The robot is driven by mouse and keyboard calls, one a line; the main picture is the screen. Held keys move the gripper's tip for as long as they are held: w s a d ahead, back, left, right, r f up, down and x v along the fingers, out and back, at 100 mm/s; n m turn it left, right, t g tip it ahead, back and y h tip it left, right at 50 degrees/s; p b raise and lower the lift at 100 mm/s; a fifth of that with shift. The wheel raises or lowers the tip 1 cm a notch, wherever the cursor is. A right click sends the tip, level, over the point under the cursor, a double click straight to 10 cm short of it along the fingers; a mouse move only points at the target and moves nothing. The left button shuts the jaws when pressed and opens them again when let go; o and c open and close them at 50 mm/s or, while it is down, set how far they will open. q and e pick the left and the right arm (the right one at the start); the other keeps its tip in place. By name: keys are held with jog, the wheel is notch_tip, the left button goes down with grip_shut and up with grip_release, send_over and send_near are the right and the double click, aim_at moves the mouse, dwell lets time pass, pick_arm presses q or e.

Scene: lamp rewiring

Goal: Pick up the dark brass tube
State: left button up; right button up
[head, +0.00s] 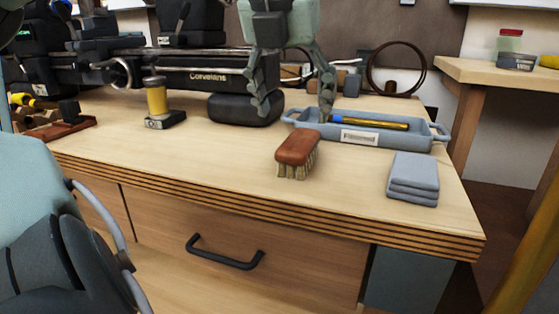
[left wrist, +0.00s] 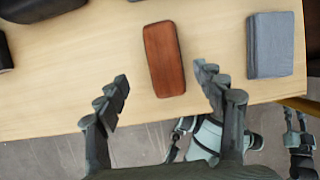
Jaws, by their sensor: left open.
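A golden-yellow tube (head: 380,124) with a blue part at its left end lies in the blue-grey tray (head: 361,138) at the right of the bench. I cannot tell whether it is the dark brass tube, and no other tube shows clearly as dark brass. My left gripper (head: 294,112) is open and empty above the bench, left of the tube, its right finger in front of the tray's left end. In the left wrist view its fingers (left wrist: 161,88) are spread toward a red-brown brush. Parts of what looks like my right gripper (left wrist: 300,135) show at the lower right, too small to read.
The brush (head: 297,150) lies in front of the tray, and folded grey cloths (head: 413,178) lie to its right. A yellow jar on a dark base (head: 160,104) and a dark rounded block (head: 245,108) stand left of it.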

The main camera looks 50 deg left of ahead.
aim_at(299, 139)
pick_arm(q)
jog(key=x, duration=0.6)
jog(key=shift+w+d+f, duration=0.25)
jog(key=shift+f, duration=0.1)
jog(key=shift+w+a+f, duration=0.1)
jog(key=shift+f, duration=0.15)
pick_arm(e)
jog(key=shift+w+a+r+t+y, duration=0.3)
jog(key=shift+w+a+r+t, duration=0.2)
jog(key=shift+w+a+r, duration=0.25)
pick_arm(q)
jog(key=shift+f+b, duration=0.25)
jog(key=shift+b, duration=0.4)
pick_arm(e)
jog(key=shift+s+d+f, duration=0.15)
jog(key=shift+f, duration=0.3)
pick_arm(q)
jog(key=shift+c, duration=0.3)
jog(key=c, duration=1.3)
jog(key=shift+r, duration=0.1)
pick_arm(e)
jog(key=shift+r, duration=0.1)
